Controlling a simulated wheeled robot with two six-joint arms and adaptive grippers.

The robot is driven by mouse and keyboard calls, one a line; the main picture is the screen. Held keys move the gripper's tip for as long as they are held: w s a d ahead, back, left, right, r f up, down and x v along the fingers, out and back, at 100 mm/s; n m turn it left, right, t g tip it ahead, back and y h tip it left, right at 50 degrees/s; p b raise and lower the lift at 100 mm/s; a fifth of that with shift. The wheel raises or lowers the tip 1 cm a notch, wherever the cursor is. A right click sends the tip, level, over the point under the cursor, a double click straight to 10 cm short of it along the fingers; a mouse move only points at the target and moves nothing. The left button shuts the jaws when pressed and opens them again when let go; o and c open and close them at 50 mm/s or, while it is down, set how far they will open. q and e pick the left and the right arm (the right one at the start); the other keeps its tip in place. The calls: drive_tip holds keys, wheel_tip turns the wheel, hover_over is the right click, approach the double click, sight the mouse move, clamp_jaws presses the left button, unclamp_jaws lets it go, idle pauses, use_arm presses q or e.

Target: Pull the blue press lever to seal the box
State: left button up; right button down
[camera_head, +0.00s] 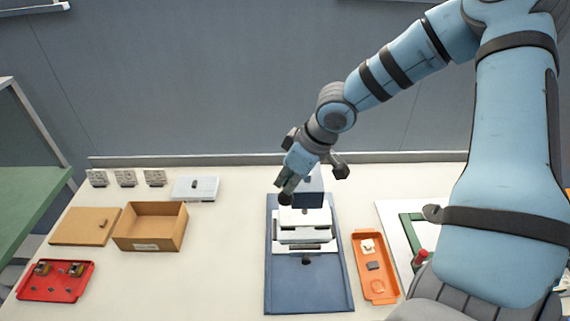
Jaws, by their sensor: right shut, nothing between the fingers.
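The press stands on a dark blue base plate (310,290) in the middle of the table. White and grey box-like parts (305,235) are stacked in it, below a dark blue upper block (312,199). My right gripper (286,190) is shut and empty, pointing down at the top left of this upper block. I cannot tell whether it touches the press. The press lever is not clearly distinguishable; my gripper and wrist cover part of the press top. My left gripper is not in view.
An open brown box (151,246) and its flat lid (85,241) lie left, with a red parts tray (20,293) in front. A white case (195,196) and several small blocks line the back. An orange tray (379,293) is close right of the press.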

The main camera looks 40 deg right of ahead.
drive_tip(key=shift+w+d+r, duration=0.15)
drive_tip(key=shift+w+r, duration=0.05)
drive_tip(key=shift+r, duration=0.1)
drive_tip(key=shift+w+d+r+b, duration=0.2)
drive_tip(key=shift+w+d+r, duration=0.1)
drive_tip(key=shift+r, duration=0.25)
drive_tip(key=shift+w+d+r+b, duration=0.15)
drive_tip(key=shift+w+r, duration=0.1)
drive_tip(key=shift+r, duration=0.25)
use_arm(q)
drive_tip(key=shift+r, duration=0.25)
use_arm(e)
wheel_tip(320, 180, up, 6)
drive_tip(key=shift+w, duration=0.1)
